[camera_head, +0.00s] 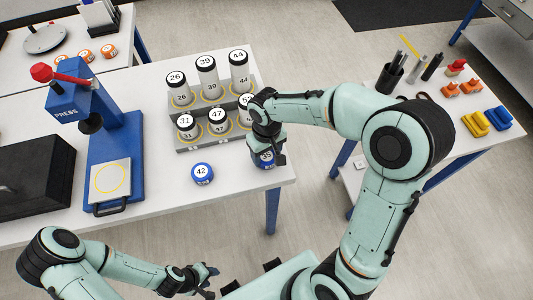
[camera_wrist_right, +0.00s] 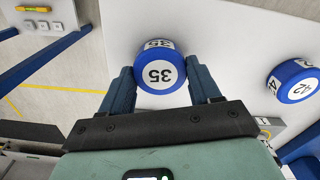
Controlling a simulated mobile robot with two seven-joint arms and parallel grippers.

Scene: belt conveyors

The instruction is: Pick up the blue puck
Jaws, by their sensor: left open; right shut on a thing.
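A blue puck with a white top marked 35 (camera_head: 265,159) is at the right front part of the white table. My right gripper (camera_head: 266,146) is over it and partly hides it. In the right wrist view the 35 puck (camera_wrist_right: 160,60) sits between the two fingers of my right gripper (camera_wrist_right: 160,85), which are shut on its sides. I cannot tell whether it touches the table. A second blue puck, marked 42 (camera_head: 202,174), stands on the table to the left; it also shows in the right wrist view (camera_wrist_right: 293,81). My left gripper (camera_head: 208,281) is open and empty, below the table's front edge.
A grey stepped rack (camera_head: 190,145) with several numbered canisters stands behind the pucks. A blue press (camera_head: 115,150) and a black box (camera_head: 37,177) are at the left. A side table at the right holds a pen cup (camera_head: 390,78) and orange and yellow parts.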

